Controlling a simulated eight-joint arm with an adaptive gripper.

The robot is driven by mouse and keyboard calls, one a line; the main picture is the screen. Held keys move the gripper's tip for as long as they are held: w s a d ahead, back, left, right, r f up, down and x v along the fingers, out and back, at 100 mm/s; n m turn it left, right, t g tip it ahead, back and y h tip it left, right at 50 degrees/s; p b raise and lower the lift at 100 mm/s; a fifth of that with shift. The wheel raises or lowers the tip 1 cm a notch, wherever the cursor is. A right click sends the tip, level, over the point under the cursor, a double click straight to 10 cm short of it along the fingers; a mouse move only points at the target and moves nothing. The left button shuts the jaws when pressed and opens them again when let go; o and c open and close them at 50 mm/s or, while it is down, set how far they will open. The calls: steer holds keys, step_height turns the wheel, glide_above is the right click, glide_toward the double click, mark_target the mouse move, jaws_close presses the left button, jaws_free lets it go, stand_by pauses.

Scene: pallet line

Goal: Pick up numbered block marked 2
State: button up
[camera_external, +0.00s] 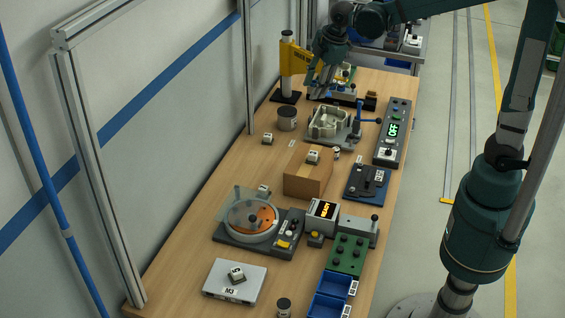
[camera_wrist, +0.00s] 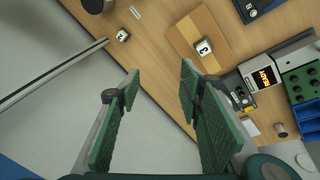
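My gripper (camera_wrist: 160,85) is open and empty in the wrist view, its two green-padded fingers apart. In the external view my gripper (camera_external: 321,88) is at the far end of the bench. A white numbered block (camera_external: 313,156) sits on a cardboard box (camera_external: 304,183); it also shows in the wrist view (camera_wrist: 204,47), beyond the fingertips to the right. A second block (camera_external: 267,138) lies on the bench and shows in the wrist view (camera_wrist: 122,35). Other blocks (camera_external: 264,190) and (camera_external: 237,274) stand nearer the front. I cannot read for certain which is marked 2.
A yellow press (camera_external: 291,62) stands at the far left. A grey fixture (camera_external: 331,124) and a dark can (camera_external: 287,119) are behind the box. A turntable (camera_external: 251,220), a READY display (camera_external: 322,212) and blue bins (camera_external: 331,291) crowd the front. Some bare wood lies left of the box.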

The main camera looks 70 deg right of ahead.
steer(key=w+d+f+n+g+b, duration=0.15)
steer(key=w+d+f+n, duration=0.35)
steer(key=w+f, duration=0.65)
steer(key=n+g, duration=0.2)
steer(key=n, duration=0.2)
glide_above(268, 135)
step_height(268, 135, down, 15)
steer(key=shift+f+b, duration=0.1)
steer(key=shift+b, duration=0.2)
steer(key=shift+w+f, duration=0.1)
steer(key=shift+f, duration=0.2)
steer(key=shift+f, duration=1.3)
steer(key=shift+f, duration=0.15)
steer(key=shift+f, duration=2.45)
